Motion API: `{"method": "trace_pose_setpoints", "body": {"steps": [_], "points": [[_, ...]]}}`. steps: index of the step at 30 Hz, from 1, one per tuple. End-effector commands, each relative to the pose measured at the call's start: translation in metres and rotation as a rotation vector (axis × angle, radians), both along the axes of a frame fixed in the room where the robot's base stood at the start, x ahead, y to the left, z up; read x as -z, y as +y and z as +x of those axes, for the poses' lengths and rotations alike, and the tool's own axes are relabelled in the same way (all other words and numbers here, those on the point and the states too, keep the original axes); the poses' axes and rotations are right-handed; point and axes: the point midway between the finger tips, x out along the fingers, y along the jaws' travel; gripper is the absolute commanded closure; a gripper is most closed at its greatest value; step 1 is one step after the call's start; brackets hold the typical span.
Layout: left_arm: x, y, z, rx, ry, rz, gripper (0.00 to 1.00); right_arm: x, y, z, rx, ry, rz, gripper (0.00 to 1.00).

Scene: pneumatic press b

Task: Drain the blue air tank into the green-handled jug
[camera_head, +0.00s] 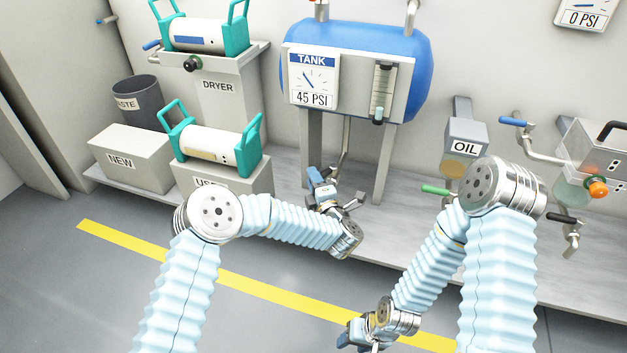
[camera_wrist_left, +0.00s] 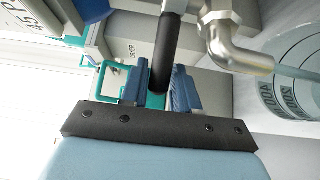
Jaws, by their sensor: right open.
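The blue air tank (camera_head: 405,45) stands on legs at the back, with its gauge (camera_head: 313,78) at 45 PSI. A metal pipe (camera_head: 346,140) comes down beneath it. My left gripper (camera_head: 318,180) is under the tank. In the left wrist view its fingers (camera_wrist_left: 165,90) close on both sides of a black handle (camera_wrist_left: 167,50) beside a metal elbow pipe (camera_wrist_left: 235,50). A clear graduated vessel (camera_wrist_left: 290,75) is at that view's right edge. A green handle (camera_head: 436,190) shows below the oil unit; I cannot tell what it belongs to. My right gripper (camera_head: 352,340) is open, low in front.
A dryer (camera_head: 218,87), a NEW box (camera_head: 125,158), a used-cartridge box (camera_head: 190,182) and a waste bin (camera_head: 137,100) are on the left. The oil unit (camera_head: 465,135) and a valve with an orange knob (camera_head: 597,188) are on the right. The floor (camera_head: 90,300) in front is clear.

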Motion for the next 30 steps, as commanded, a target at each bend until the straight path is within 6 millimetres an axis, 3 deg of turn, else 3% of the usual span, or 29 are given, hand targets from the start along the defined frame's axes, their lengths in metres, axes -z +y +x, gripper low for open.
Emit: {"method": "trace_pose_setpoints", "body": {"steps": [3, 14, 30], "points": [[0.0, 0.0, 0.0, 0.0, 0.0, 0.0, 0.53, 0.0, 0.0, 0.0, 0.0, 0.0, 0.0, 0.5], [-0.001, -0.003, -0.007, 0.005, 0.0, 0.0, 0.53, -0.001, 0.0, 0.0, 0.0, 0.0, 0.0, 0.5], [0.0, -0.033, -0.117, 0.005, 0.0, 0.0, 0.53, 0.0, 0.0, 0.0, 0.0, 0.0, 0.0, 0.5]]}}
